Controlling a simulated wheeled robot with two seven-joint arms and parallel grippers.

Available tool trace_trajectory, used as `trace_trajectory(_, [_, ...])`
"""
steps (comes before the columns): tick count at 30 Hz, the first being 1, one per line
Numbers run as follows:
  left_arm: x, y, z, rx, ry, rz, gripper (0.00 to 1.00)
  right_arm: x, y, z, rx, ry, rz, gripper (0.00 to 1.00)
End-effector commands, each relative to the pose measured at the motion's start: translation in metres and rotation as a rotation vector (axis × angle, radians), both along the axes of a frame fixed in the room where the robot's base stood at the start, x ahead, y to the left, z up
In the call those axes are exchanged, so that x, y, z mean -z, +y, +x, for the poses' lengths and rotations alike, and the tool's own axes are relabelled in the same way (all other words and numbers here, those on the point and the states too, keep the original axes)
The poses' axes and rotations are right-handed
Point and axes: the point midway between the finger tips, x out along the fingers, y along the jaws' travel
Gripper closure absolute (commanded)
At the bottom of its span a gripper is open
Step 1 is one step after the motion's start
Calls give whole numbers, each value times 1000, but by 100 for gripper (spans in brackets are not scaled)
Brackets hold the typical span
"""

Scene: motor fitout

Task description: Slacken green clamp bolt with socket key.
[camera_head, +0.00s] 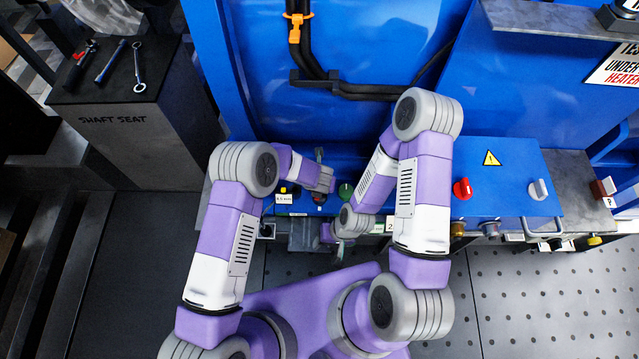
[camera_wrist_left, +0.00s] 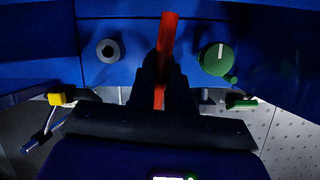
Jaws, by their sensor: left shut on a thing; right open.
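A round green part (camera_wrist_left: 215,60) with a white mark sits on the blue face in the left wrist view, right of my left gripper (camera_wrist_left: 163,82). A green round part also shows in the head view (camera_head: 346,190), between my two wrists. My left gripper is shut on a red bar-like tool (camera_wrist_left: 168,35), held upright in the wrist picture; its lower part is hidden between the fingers. I cannot tell whether this is the socket key, or whether the green part is the clamp bolt. My right gripper (camera_head: 338,249) is open, low in front of the blue unit, partly hidden by its wrist.
A grey round fitting (camera_wrist_left: 108,50) lies left of the red tool. The blue box carries a red knob (camera_head: 462,188) and a grey knob (camera_head: 538,189). Several tools lie on the shaft seat stand (camera_head: 150,84) at far left. Dark cables (camera_head: 345,88) run above my arms.

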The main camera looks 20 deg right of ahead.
Motion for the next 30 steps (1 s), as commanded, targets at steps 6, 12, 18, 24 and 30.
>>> trace_trajectory(6, [-2,1,-5,2,13,4,100,-6,0,0,0,0,0,57])
trace_trajectory(12, [-15,1,-6,1,13,3,100,-16,0,0,0,0,0,57])
trace_trajectory(18, [-28,0,-5,0,11,2,100,-26,0,0,0,0,0,57])
trace_trajectory(24, [-41,0,-4,0,7,1,100,-36,0,0,0,0,0,57])
trace_trajectory(30, [-54,0,-2,1,4,2,100,-45,0,0,0,0,0,57])
